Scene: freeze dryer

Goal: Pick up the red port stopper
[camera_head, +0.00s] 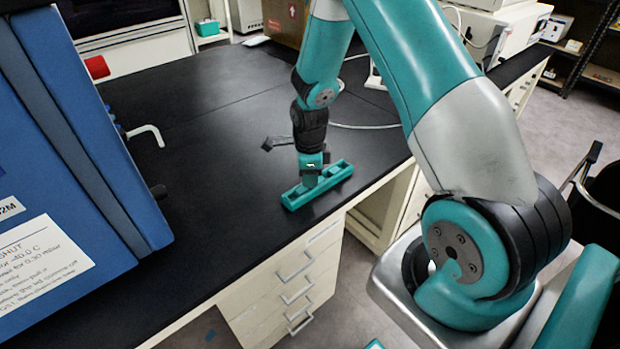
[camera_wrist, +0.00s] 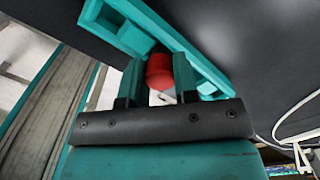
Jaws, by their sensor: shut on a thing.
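The red port stopper (camera_wrist: 160,72) shows in the wrist view between the two teal fingers of my gripper (camera_wrist: 158,64). My gripper is shut on it. In the head view my gripper (camera_head: 311,181) points down at a teal tray (camera_head: 335,175) near the front edge of the black bench, and the stopper is hidden there. The tray also shows in the wrist view (camera_wrist: 196,60), just beyond the fingertips. I cannot tell whether the stopper still touches the tray.
A blue freeze dryer (camera_head: 85,130) with a printed label stands at the left. A red knob-like part (camera_head: 97,67) and a white bent handle (camera_head: 146,133) stick out from it. The black bench (camera_head: 200,150) is mostly clear between it and my arm. Drawers (camera_head: 295,285) sit below.

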